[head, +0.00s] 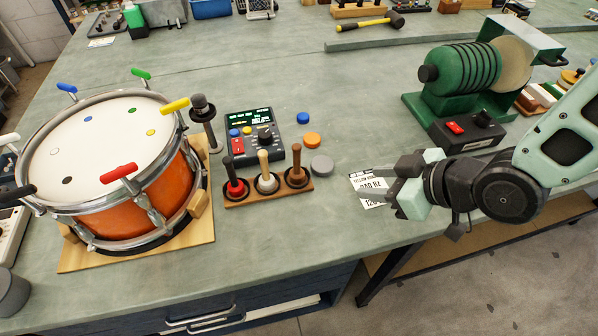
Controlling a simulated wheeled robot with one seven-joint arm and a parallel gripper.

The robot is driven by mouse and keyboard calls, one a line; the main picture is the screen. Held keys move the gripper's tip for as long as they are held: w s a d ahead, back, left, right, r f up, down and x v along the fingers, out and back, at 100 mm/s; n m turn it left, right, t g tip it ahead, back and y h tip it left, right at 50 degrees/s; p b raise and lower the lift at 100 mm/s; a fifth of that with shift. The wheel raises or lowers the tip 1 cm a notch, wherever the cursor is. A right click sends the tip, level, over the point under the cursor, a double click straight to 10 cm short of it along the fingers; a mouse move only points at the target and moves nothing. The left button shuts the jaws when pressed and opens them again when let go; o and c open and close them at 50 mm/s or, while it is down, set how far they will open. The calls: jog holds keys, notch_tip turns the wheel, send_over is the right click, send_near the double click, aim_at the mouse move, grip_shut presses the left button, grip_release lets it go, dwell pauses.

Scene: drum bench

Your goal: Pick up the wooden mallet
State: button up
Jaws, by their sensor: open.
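A small wooden rack (243,199) on the bench holds three mallets standing handle up. The right one is brown wood (298,166) and looks like the wooden mallet; its head sits low in the rack and is partly hidden. The middle mallet (265,172) has a pale handle and a whitish head. The left mallet (235,180) has a dark handle and a red head. My gripper (396,184) is open and empty, to the right of the rack and apart from it, near a printed card on the bench.
An orange drum (149,213) with coloured tuning keys stands left on a wooden board. A dark control box (252,131) and loose discs (321,165) lie behind the rack. The green grinding machine (462,82) stands back right. The bench's front edge runs close before the rack.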

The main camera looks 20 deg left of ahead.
jog(key=a+f+y, duration=0.2)
jog(key=y, duration=0.1)
jog(key=t+y, duration=0.2)
jog(key=y, duration=0.3)
send_near(293, 145)
jog(key=x, duration=0.5)
jog(key=shift+p+x, duration=1.3)
jog(key=shift+x, duration=1.95)
jog(key=shift+w+f, duration=0.1)
jog(key=shift+f, duration=0.1)
grip_shut()
